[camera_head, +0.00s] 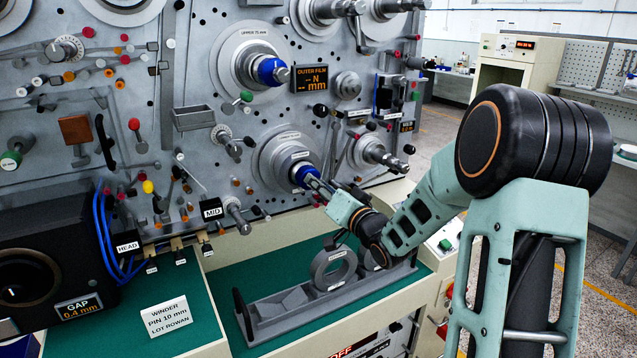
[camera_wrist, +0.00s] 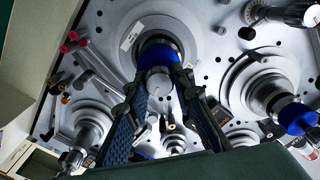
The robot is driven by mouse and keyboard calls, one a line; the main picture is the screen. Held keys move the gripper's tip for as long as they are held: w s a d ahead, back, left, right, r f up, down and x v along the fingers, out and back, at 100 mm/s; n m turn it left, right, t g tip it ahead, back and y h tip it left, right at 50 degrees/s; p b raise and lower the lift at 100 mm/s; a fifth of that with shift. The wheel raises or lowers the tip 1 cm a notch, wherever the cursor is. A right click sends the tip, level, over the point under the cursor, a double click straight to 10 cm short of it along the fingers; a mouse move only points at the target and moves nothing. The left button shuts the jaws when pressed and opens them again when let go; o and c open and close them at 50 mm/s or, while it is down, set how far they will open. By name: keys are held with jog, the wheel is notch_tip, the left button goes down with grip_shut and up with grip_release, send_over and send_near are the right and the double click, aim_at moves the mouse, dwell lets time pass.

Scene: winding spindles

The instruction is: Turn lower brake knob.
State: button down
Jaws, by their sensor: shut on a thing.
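The lower brake knob (camera_head: 301,172), blue with a grey end, sits at the centre of the lower large grey disc (camera_head: 276,157) on the winder panel. My gripper (camera_head: 316,182) reaches it from the lower right, and its fingers partly cover the knob. In the wrist view the knob's blue collar (camera_wrist: 163,50) and round grey end lie between my two dark ridged fingers (camera_wrist: 160,88). My gripper is shut on this knob. The inner contact faces are partly hidden. A similar upper blue knob (camera_head: 271,70) stands above, apart from my gripper.
A spindle (camera_head: 382,155) juts out just right of the held knob. Several small pegs and levers surround it. Below, a grey rack (camera_head: 265,312) with grey rings (camera_head: 334,268) stands on the green mat (camera_head: 222,270). A black gap unit (camera_head: 45,265) fills the lower left.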

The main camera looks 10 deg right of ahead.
jog(key=shift+m+p, duration=0.5)
jog(key=shift+m, duration=0.9)
jog(key=c, duration=1.7)
grip_release()
jog(key=shift+o, duration=0.2)
jog(key=v, duration=1.2)
jog(key=shift+d, duration=0.15)
